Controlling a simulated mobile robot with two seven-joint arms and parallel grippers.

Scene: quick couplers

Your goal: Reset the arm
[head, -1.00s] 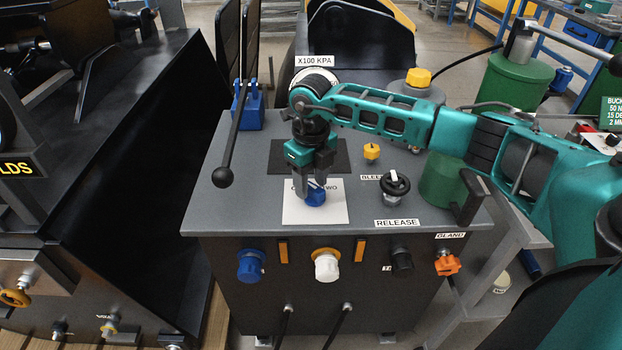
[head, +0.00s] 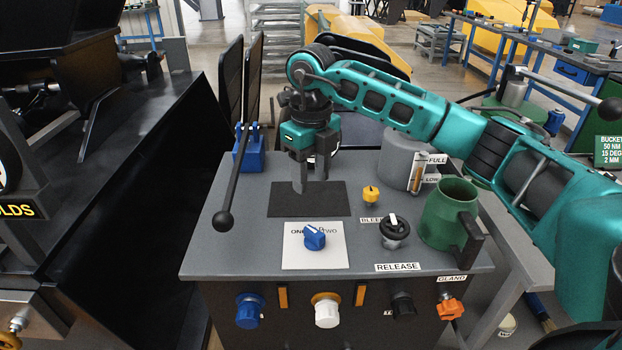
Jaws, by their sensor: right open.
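My right gripper (head: 311,188) is open and empty, fingers pointing down, above the dark mat (head: 275,203) at the back of the grey console top. My right arm (head: 385,100) reaches in from the right, across the back of the console. The blue selector knob (head: 314,238) sits on a white plate (head: 330,260) labelled ONE and TWO, in front of the gripper and apart from it. My left gripper does not show.
A black lever (head: 236,180) stands at the console's left. A yellow knob (head: 370,194), a black RELEASE knob (head: 394,230) and a green jug (head: 450,215) stand at the right. Blue, white, black and orange fittings line the front face.

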